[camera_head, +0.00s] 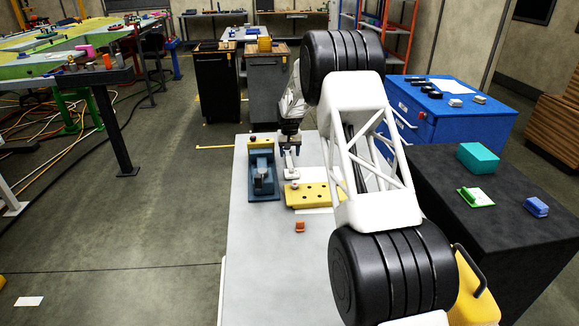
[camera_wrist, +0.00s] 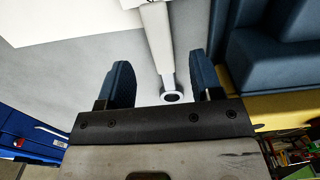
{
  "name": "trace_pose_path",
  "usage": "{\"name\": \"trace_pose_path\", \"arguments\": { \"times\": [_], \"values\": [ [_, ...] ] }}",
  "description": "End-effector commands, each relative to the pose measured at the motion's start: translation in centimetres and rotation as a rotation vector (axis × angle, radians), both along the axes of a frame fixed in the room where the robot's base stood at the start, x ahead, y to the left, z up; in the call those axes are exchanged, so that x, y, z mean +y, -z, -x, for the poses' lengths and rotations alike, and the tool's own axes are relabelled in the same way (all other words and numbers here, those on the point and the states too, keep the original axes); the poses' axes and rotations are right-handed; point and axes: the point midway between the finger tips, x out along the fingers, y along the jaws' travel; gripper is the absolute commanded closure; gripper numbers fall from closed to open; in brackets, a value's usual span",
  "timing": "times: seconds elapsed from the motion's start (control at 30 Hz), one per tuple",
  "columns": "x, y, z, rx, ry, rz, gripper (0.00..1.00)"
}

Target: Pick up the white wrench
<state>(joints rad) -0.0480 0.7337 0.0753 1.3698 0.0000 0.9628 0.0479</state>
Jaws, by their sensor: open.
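The white wrench (camera_head: 291,172) lies on the grey worktable, between a blue fixture and a yellow plate with holes. In the wrist view the white wrench (camera_wrist: 159,38) runs down from the top edge, and its ring end shows between my fingers, nearer the right one. My gripper (camera_head: 290,150) is over the wrench's far end in the head view. In the wrist view my gripper (camera_wrist: 162,75) has its two blue finger pads apart with a clear gap. I cannot tell how high the fingers are above the wrench. Part of the wrench is hidden by my gripper in the head view.
The blue fixture (camera_head: 263,184) stands close left of the wrench. The yellow plate (camera_head: 314,196) lies just in front. A small orange block (camera_head: 299,227) sits nearer on the worktable (camera_head: 265,265), whose front left is clear. A black cabinet (camera_head: 440,175) and blue cabinet (camera_head: 470,120) stand to the right.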

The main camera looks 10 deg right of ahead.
Motion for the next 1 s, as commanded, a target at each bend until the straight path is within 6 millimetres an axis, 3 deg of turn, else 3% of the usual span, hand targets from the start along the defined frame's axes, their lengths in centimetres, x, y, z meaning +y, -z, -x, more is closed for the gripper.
{"name": "trace_pose_path", "arguments": {
  "times": [0.37,0.8,1.0],
  "values": [
    [0.0,0.3,0.0,0.001,0.0,0.0,0.4],
    [0.0,4.7,0.1,0.001,0.0,0.0,0.4],
    [0.0,5.2,0.1,0.0,0.0,0.0,0.4]
  ]
}}
